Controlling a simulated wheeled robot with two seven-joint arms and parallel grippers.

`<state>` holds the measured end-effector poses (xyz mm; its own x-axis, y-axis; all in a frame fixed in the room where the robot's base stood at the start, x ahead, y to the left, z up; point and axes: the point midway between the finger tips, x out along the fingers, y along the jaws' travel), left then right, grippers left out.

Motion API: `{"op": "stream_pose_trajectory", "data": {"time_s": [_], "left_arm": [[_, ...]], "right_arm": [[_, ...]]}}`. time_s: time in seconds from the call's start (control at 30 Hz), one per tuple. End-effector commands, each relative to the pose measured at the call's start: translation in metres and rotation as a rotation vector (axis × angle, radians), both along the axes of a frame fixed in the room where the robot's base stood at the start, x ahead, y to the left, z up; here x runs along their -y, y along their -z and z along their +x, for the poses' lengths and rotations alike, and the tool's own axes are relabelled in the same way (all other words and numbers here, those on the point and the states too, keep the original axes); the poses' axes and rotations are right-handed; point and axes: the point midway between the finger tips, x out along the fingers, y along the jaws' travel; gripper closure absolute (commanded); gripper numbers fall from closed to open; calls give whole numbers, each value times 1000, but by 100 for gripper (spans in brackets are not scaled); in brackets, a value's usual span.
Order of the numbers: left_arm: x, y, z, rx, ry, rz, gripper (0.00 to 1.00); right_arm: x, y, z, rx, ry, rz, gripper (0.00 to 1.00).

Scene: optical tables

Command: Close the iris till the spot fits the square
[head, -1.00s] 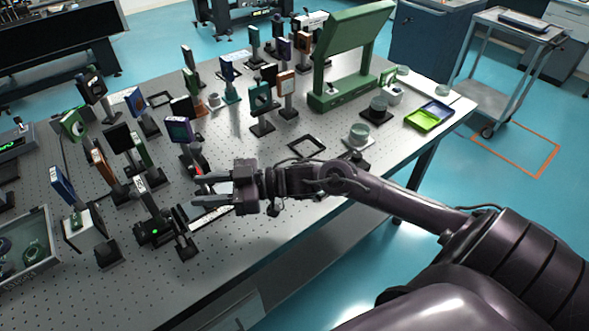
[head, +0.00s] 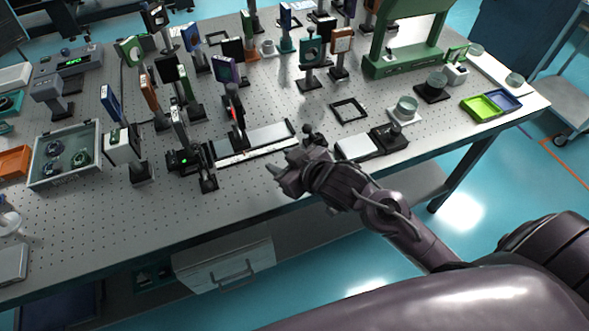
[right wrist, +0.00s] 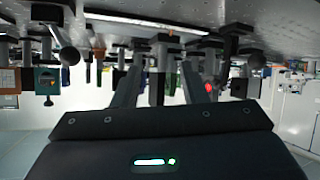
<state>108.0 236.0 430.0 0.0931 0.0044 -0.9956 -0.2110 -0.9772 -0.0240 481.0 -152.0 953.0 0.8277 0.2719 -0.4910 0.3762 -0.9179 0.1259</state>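A purple-framed mount (head: 223,70) stands on the optical table, with a red-tipped lever (head: 237,112) low beside it; this looks like the iris, but its opening is too small to make out. A red tip also shows in the right wrist view (right wrist: 209,87), beside the right-hand finger. I cannot make out the light spot or the target square. My right gripper (head: 274,178) is over the table's front edge, in front of and right of the lever, apart from it. Its two fingers are spread and empty in the right wrist view (right wrist: 160,85). My left gripper is not in view.
A rail with a white scale (head: 255,151) lies behind my right gripper. Several mounted optics crowd the left and back of the perforated table (head: 110,215). A black square frame (head: 349,110) lies flat to the right. A grey box (head: 95,178) stands at left.

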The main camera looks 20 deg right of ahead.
Motion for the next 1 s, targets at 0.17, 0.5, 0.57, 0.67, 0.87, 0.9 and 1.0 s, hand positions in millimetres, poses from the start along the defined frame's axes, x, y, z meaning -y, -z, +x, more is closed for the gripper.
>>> {"op": "stream_pose_trajectory", "data": {"time_s": [0.17,0.5,0.57,0.67,0.87,0.9,1.0], "left_arm": [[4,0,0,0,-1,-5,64],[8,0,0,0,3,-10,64],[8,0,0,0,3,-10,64],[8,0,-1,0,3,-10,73],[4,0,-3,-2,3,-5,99],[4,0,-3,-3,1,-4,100],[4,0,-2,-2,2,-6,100]], "right_arm": [[9,11,-15,-89,65,-31,61],[13,15,-22,-130,89,-48,61],[13,15,-22,-130,88,-48,61],[13,15,-22,-129,88,-47,61],[13,16,-22,-134,90,-48,61],[14,17,-24,-143,96,-50,61],[18,23,-35,-201,127,-62,61]]}}
